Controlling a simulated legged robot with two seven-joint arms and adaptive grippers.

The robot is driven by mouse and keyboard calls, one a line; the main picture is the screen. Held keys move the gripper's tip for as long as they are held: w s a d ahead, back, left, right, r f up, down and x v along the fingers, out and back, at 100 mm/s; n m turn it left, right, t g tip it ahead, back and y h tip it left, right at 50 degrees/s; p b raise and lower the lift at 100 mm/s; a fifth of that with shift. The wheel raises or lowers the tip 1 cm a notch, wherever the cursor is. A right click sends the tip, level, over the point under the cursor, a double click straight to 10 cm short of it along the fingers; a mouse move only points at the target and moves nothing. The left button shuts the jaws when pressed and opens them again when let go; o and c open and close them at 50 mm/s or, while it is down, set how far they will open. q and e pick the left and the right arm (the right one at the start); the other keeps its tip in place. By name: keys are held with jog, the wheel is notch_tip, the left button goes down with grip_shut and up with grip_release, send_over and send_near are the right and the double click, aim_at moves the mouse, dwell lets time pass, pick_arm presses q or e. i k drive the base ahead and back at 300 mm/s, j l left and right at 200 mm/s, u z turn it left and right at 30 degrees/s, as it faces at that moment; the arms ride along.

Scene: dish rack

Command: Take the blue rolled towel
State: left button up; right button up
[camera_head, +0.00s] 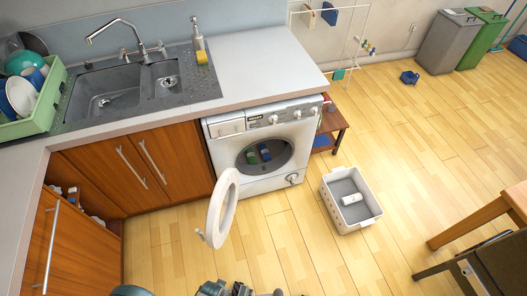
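A blue roll (266,152), which looks like the rolled towel, lies inside the drum of the white washing machine (225,130). A green roll (252,156) lies just left of it. The machine's round door (222,208) is swung wide open toward me. Dark mechanical parts of mine, probably my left gripper (224,289), show at the bottom edge below the door, well apart from the rolls. They are mostly cut off, so I cannot tell whether its fingers are open. My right gripper is not clearly visible.
A white basket (374,209) with a white roll (351,199) stands on the floor right of the machine. A small brown shelf (338,122) is beside the machine. A table (480,220) and chair (500,268) are at lower right. The floor before the machine is clear.

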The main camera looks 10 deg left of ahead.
aim_at(264, 150)
jog(key=i+l+u, duration=0.15)
jog(key=i, duration=0.3)
jog(key=i+l+u, duration=0.1)
jog(key=i+l, duration=0.3)
jog(key=i, duration=0.1)
